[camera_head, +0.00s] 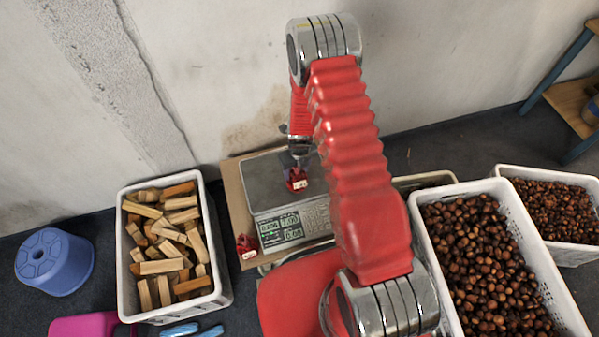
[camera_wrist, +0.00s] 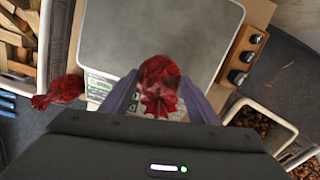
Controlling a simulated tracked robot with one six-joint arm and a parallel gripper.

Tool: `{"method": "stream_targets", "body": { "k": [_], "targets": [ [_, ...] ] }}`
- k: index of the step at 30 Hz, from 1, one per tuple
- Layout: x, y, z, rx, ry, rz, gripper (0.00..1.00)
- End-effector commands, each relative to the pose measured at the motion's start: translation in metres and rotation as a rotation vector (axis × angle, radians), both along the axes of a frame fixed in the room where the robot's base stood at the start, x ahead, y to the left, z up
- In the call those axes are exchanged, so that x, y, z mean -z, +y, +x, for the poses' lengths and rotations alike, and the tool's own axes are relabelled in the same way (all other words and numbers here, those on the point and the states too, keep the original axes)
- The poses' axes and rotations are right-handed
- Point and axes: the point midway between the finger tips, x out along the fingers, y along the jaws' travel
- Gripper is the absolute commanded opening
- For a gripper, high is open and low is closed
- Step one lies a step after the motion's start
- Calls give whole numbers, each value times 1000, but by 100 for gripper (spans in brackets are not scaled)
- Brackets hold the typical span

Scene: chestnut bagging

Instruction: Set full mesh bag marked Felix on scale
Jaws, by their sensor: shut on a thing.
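A red mesh bag (camera_head: 297,181) with a small white tag is held in my gripper (camera_head: 299,158). It appears over the front part of the scale's metal plate (camera_head: 262,187); I cannot tell whether it touches. The wrist view shows the bag (camera_wrist: 160,75) between the two fingers of my gripper (camera_wrist: 158,100). The tag's writing is too small to read. The scale's display (camera_head: 280,230) is lit at its front. A second red mesh bag (camera_head: 246,246) with a pale tag lies left of the display; the wrist view shows it too (camera_wrist: 58,92).
A white crate of wood pieces (camera_head: 128,262) stands left. White crates of chestnuts (camera_head: 510,215) stand right. A blue stool (camera_head: 55,262) is far left. The plate's back part is bare.

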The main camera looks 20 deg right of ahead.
Motion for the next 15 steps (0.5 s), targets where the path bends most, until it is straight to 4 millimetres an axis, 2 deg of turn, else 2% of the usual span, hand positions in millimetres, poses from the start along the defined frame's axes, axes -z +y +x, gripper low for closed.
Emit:
{"method": "stream_targets", "body": {
  "k": [3,6,15],
  "targets": [
    [14,0,0,1,0,0,7],
    [21,0,0,0,0,0,7],
    [22,0,0,0,-1,0,7]
  ]
}}
